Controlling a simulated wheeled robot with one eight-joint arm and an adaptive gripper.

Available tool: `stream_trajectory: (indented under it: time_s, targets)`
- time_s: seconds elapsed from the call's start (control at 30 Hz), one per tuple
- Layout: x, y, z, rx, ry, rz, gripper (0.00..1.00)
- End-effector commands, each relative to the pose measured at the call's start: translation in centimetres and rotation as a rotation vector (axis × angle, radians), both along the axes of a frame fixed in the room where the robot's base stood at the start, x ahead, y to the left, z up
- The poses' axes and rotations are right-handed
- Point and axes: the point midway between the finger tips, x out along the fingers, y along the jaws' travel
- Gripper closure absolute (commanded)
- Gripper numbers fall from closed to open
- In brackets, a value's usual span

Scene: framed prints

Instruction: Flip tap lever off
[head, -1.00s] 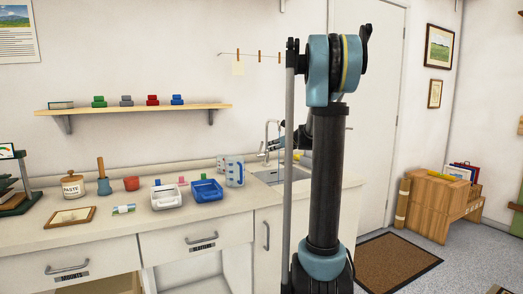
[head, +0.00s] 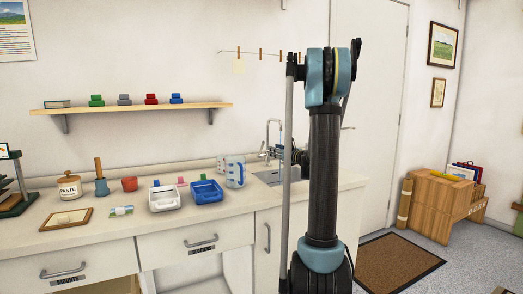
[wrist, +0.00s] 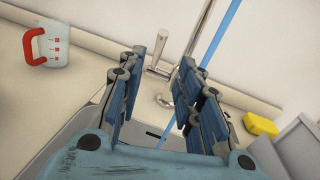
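The metal tap (head: 268,138) stands behind the sink, left of my arm in the head view. In the wrist view its spout (wrist: 203,32) rises at the top centre, and a short metal lever (wrist: 163,45) stands left of it. A thin blue streak (wrist: 222,38), apparently running water, slants down past the spout. My gripper (wrist: 162,68) is open and empty. The lever appears between its fingertips, beyond them; I see no contact. In the head view my gripper is mostly hidden behind my arm.
The sink (head: 270,176) lies below my gripper. Patterned mugs (head: 235,171) stand left of it; one with a red handle (wrist: 50,45) shows in the wrist view. A yellow sponge (wrist: 261,125) is at the right. A blue tray (head: 207,191) sits further left on the counter.

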Motion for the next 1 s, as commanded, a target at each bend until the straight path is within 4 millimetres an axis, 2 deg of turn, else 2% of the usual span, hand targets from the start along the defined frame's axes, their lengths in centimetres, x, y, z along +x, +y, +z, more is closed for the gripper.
stream_trajectory:
  time_s: [0.3,0.6,0.8,1.0]
  targets:
    - [5.0,3.0,0.0,0.0,0.0,0.003,0.68]
    - [9.0,5.2,0.0,0.0,0.0,0.001,0.68]
    - [10.2,6.0,0.0,-0.001,0.001,0.001,0.68]
    - [10.5,6.1,0.0,0.0,0.001,0.0,0.68]
